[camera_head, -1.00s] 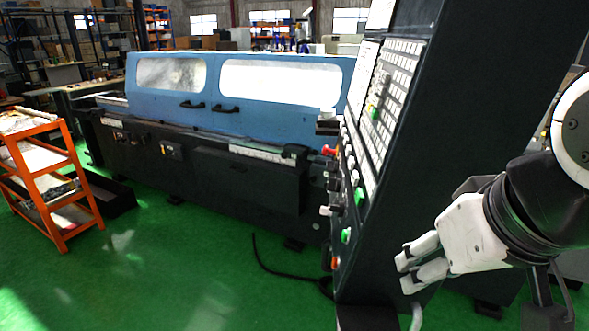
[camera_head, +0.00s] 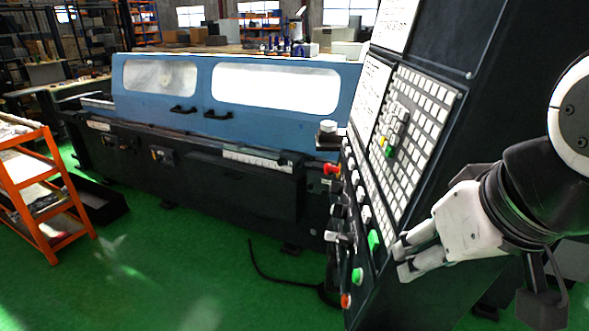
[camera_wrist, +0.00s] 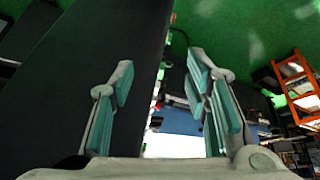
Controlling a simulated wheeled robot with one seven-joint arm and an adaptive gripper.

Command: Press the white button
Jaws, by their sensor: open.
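The control panel (camera_head: 425,120) is a dark slanted console at the centre right in the head view. Several white buttons and knobs, such as one white button (camera_head: 365,213), run down its left side above a green button (camera_head: 374,240). Which one the task means I cannot tell. My gripper (camera_head: 403,259) is at the panel's lower right, its fingertips overlapping the panel in the picture; contact cannot be told. In the wrist view my gripper (camera_wrist: 160,78) is open and empty, its fingers apart, with the dark console side between and left of them.
A blue-covered grinder (camera_head: 230,90) stands behind the panel. A red knob (camera_head: 331,169) and a lower green button (camera_head: 357,275) stick out from the panel. An orange shelf cart (camera_head: 38,190) is at the left. Green floor is open in between; a black cable (camera_head: 275,277) lies on it.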

